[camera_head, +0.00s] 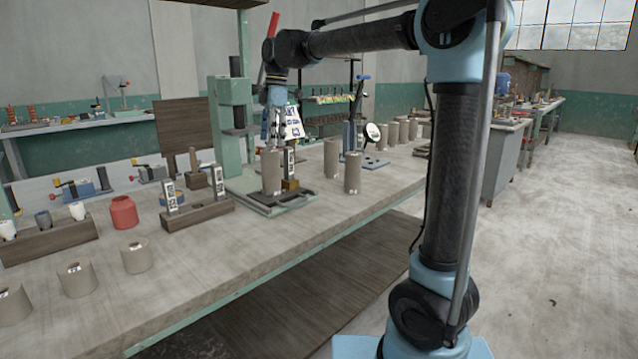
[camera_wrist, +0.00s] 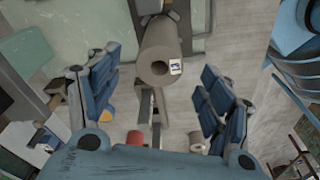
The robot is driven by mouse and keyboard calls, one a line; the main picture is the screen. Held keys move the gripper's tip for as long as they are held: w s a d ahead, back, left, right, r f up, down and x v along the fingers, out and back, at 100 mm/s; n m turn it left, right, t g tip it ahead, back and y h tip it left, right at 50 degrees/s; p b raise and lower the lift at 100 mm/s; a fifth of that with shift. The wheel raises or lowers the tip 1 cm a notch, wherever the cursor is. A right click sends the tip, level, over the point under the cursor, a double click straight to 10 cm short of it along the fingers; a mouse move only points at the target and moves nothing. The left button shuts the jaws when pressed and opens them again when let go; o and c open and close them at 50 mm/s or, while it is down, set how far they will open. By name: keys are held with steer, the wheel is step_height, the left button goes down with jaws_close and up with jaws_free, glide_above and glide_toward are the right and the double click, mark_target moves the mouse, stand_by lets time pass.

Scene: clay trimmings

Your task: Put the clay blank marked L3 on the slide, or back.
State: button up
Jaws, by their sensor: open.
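A tall grey-brown clay blank (camera_head: 272,173) stands upright on the slide (camera_head: 292,201) at the foot of the green press. My gripper (camera_head: 274,138) is directly above it, pointing down. In the wrist view the same hollow blank (camera_wrist: 172,45) shows from above with a small white label, too small to read. My gripper (camera_wrist: 160,75) is open there, its blue fingers apart on either side and not visibly touching the blank. I cannot tell which blank is marked L3.
Tall blanks (camera_head: 332,158) (camera_head: 352,172) stand right of the slide, several more (camera_head: 392,135) behind. Short blanks (camera_head: 77,279) (camera_head: 136,257) line the front left. The green press (camera_head: 231,125) rises close behind my gripper. A red jar (camera_head: 124,212) and wooden racks (camera_head: 197,213) stand left.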

steer(key=s+d+f+m+t, duration=0.1)
steer(key=s+d+f+m, duration=0.25)
steer(key=d, duration=0.55)
steer(key=s+d+f+m, duration=0.2)
steer(key=d+f+m, duration=0.15)
steer(key=d, duration=0.45)
steer(key=s+d+f+m+t, duration=0.1)
steer(key=s+d+f+m, duration=0.3)
steer(key=d, duration=0.5)
steer(key=s+d+f+m, duration=0.6)
steer(key=s+d+f, duration=0.1)
steer(key=f, duration=0.2)
steer(key=s+d+f+m+h, duration=0.1)
steer(key=s+d+f+m, duration=0.5)
steer(key=f, duration=0.3)
steer(key=shift+s+d+f+t, duration=0.25)
steer(key=shift+s+d+t, duration=0.2)
steer(key=shift+s, duration=0.25)
steer(key=shift+w+f, duration=0.2)
steer(key=shift+w, duration=0.3)
